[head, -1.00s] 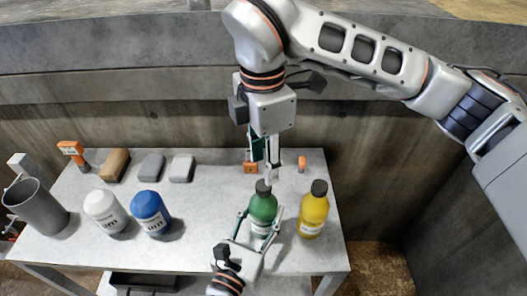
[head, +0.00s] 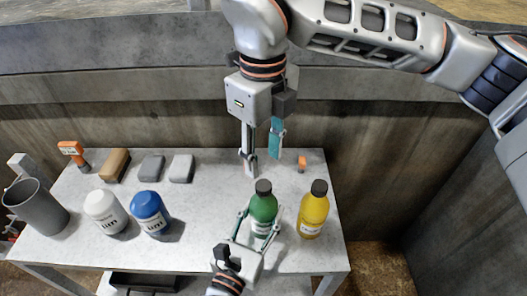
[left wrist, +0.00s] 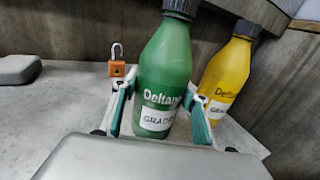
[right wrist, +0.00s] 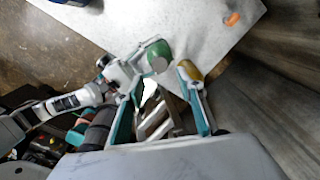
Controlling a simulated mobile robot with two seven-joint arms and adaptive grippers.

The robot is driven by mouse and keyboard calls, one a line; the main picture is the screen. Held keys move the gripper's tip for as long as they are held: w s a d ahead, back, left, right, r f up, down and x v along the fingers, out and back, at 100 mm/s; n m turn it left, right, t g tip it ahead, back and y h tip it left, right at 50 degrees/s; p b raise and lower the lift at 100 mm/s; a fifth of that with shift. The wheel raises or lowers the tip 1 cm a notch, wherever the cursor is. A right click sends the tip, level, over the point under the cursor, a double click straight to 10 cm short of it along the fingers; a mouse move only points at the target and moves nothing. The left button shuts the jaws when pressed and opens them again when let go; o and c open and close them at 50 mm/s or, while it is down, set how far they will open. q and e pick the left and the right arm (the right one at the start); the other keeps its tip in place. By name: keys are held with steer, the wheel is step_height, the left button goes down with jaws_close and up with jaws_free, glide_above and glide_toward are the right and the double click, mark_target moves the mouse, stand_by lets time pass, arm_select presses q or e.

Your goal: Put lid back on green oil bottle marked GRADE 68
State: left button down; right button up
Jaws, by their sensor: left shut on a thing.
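The green oil bottle (head: 263,214) stands upright on the grey table, with a dark lid (head: 263,187) on its neck; I cannot tell how tightly it sits. My left gripper (head: 258,226) is shut around the bottle's lower body; its fingers (left wrist: 158,108) flank the label in the left wrist view. That label reads "GRADE", its number hidden by a finger. My right gripper (head: 263,163) is open and empty, pointing down behind and above the lid. In the right wrist view, the bottle (right wrist: 159,50) is seen beyond the open fingers (right wrist: 161,100).
A yellow bottle (head: 313,212) stands close to the right. White (head: 104,212) and blue (head: 151,212) bottles and a grey cup (head: 36,207) stand left. An orange padlock (left wrist: 116,66) is behind the green bottle. A concrete wall (head: 180,130) stands behind the table.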

mark_target(263, 185)
steer(key=n, duration=0.4)
steer(key=shift+r, duration=0.15)
steer(key=shift+f, duration=4)
jaws_close()
